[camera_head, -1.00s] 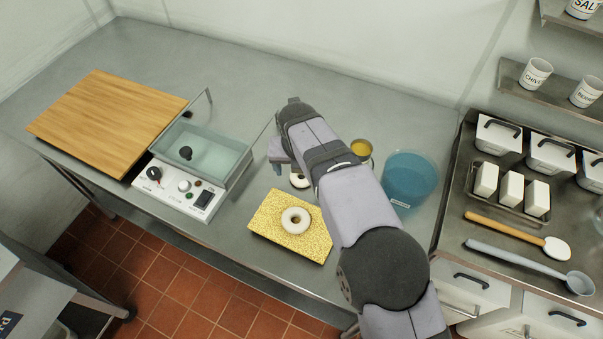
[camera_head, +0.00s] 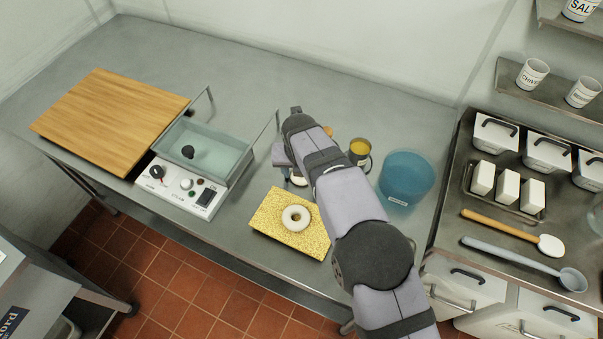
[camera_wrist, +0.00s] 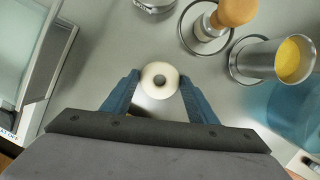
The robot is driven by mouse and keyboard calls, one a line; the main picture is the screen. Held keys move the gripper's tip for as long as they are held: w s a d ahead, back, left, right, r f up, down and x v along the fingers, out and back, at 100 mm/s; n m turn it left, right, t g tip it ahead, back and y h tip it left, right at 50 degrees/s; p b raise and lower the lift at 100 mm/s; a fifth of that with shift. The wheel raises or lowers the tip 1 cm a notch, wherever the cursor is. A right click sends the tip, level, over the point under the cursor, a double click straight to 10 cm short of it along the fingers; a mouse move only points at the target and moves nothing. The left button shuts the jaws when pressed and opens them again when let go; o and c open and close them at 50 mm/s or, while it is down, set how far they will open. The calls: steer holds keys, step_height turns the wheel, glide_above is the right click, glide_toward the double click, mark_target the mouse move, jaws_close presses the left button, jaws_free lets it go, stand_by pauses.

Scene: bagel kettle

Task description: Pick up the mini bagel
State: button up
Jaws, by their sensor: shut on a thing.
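The mini bagel (camera_wrist: 160,80), a small pale ring with a dark hole, sits between the two blue fingers of my gripper (camera_wrist: 160,92) in the wrist view. My gripper is shut on it, with a finger on either side. In the head view the mini bagel (camera_head: 299,182) shows only as a pale patch, mostly hidden by my wrist. Whether it touches the steel counter (camera_head: 240,235) is hard to tell. A larger bagel (camera_head: 296,217) lies on a golden, grainy board (camera_head: 272,233) in front of my gripper.
A steel cup with yellow contents (camera_head: 359,150) and a blue tub (camera_head: 405,178) stand right of my gripper. A wooden-knobbed tool (camera_wrist: 236,10) stands behind it. The glass-walled kettle (camera_head: 205,155) and cutting board (camera_head: 110,118) are left. The back counter is clear.

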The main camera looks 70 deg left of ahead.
step_height(320, 180, up, 8)
steer(key=b, duration=0.3)
steer(key=w+d+r+m+p, duration=0.1)
steer(key=w+d+r+p, duration=0.1)
steer(key=w+r, duration=0.45)
steer(key=w+d+r+m+p, duration=0.2)
steer(key=w+r, duration=0.1)
steer(key=w, duration=0.6)
steer(key=w+d+f+m+t+h+p, duration=0.1)
steer(key=w+d+f+m+p, duration=0.1)
steer(key=w+d, duration=0.5)
steer(key=w, duration=0.2)
steer(key=shift+w+d+m, duration=0.3)
steer(key=shift+d, duration=0.05)
steer(key=shift+f, duration=0.2)
steer(key=shift+f+b, duration=4)
steer(key=shift+f, duration=1.1)
